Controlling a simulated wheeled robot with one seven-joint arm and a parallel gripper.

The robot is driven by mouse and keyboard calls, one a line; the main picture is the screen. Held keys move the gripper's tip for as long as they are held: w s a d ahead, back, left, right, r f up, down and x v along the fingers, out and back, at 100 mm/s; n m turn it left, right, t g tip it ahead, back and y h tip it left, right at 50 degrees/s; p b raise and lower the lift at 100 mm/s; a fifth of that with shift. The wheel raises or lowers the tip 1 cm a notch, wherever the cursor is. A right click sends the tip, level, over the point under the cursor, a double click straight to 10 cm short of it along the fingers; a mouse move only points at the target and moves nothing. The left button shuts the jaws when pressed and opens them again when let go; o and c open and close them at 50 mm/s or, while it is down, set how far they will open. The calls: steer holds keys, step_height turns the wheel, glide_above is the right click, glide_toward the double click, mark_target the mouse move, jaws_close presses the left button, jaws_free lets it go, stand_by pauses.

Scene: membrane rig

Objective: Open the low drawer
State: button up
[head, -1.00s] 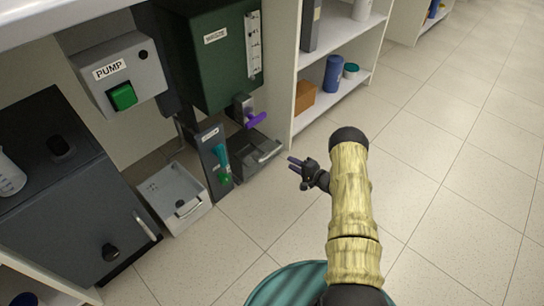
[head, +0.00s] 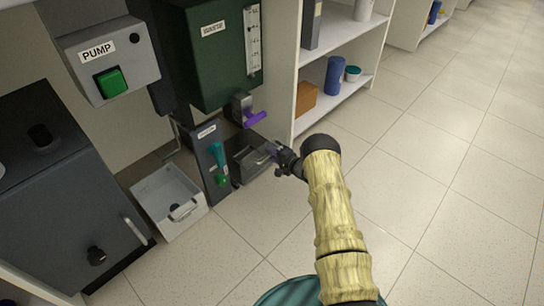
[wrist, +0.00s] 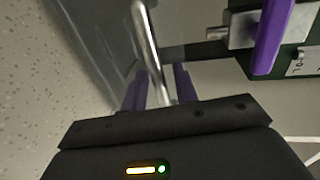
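The low drawer (head: 245,163) is a dark grey box near the floor, below the green waste tank (head: 218,55). Its metal bar handle (wrist: 147,50) runs down the middle of the wrist view, and its lower end lies between my two purple fingers. My gripper (head: 272,150) is at the drawer's front right and hides most of the handle in the head view. The fingers (wrist: 159,90) are apart, one on each side of the bar, with gaps visible. I cannot tell whether either finger touches it.
A purple valve lever (head: 255,119) sits just above the drawer. A panel with teal and green levers (head: 213,165) stands left of it, beside a pale open bin (head: 165,205). A white shelf (head: 330,95) is behind. The floor at right is clear.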

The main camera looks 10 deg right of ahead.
jaws_close()
steer(key=shift+s+d, duration=0.1)
